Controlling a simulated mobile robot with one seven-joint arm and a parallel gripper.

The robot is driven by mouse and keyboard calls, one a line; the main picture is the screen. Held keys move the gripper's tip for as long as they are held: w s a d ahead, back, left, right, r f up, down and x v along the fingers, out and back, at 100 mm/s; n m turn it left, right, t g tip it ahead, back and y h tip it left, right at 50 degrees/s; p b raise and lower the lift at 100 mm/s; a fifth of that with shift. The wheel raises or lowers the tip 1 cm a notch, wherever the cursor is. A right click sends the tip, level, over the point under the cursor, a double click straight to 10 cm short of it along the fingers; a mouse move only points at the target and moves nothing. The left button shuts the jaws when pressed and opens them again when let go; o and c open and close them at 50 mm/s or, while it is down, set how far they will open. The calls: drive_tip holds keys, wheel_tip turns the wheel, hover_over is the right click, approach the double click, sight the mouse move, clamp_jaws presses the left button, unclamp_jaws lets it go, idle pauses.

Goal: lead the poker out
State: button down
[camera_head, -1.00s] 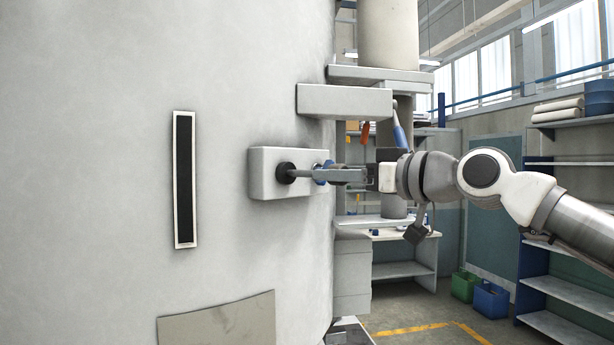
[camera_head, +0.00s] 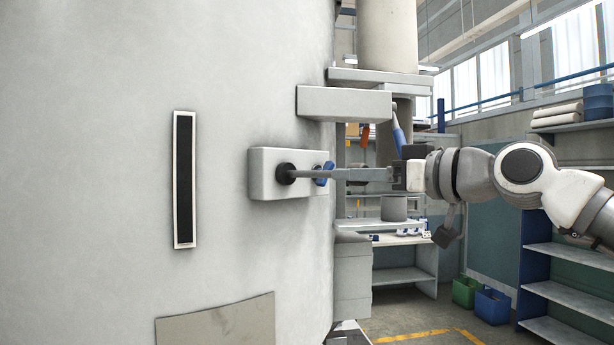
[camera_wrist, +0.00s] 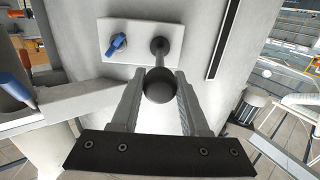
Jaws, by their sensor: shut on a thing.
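The poker (camera_head: 312,174) is a thin grey rod standing out from a dark round port in a pale block (camera_head: 262,186) on the big white vessel. In the wrist view its rod (camera_wrist: 159,62) runs from the port to a dark round knob (camera_wrist: 159,88). My gripper (camera_head: 345,174) is shut on the poker, with the knob between its two fingers in the wrist view (camera_wrist: 160,78). The rod's far end is hidden inside the port. A blue handle (camera_wrist: 117,45) sits on the same block beside the port.
A pale ledge (camera_head: 345,102) juts out above the block, with a blue-handled thing (camera_head: 398,130) near its right end. A dark vertical slot (camera_head: 185,180) is left of the port.

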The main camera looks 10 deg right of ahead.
drive_tip(key=shift+b+v, duration=0.3)
drive_tip(key=shift+v, duration=0.75)
drive_tip(key=shift+c, duration=1.6)
unclamp_jaws()
drive_tip(key=b+v, duration=0.2)
drive_tip(key=v, duration=1.5)
drive_tip(key=shift+s, duration=0.25)
drive_tip(key=s+a+f+m+g+h, duration=0.25)
drive_tip(key=a+f+h, duration=0.35)
drive_tip(key=a+f, duration=0.9)
wheel_tip(320, 180, down, 25)
drive_tip(key=s+m+g+h, duration=0.2)
drive_tip(key=m+g+h, duration=0.2)
drive_tip(key=g, duration=0.2)
drive_tip(key=shift+g, duration=0.35)
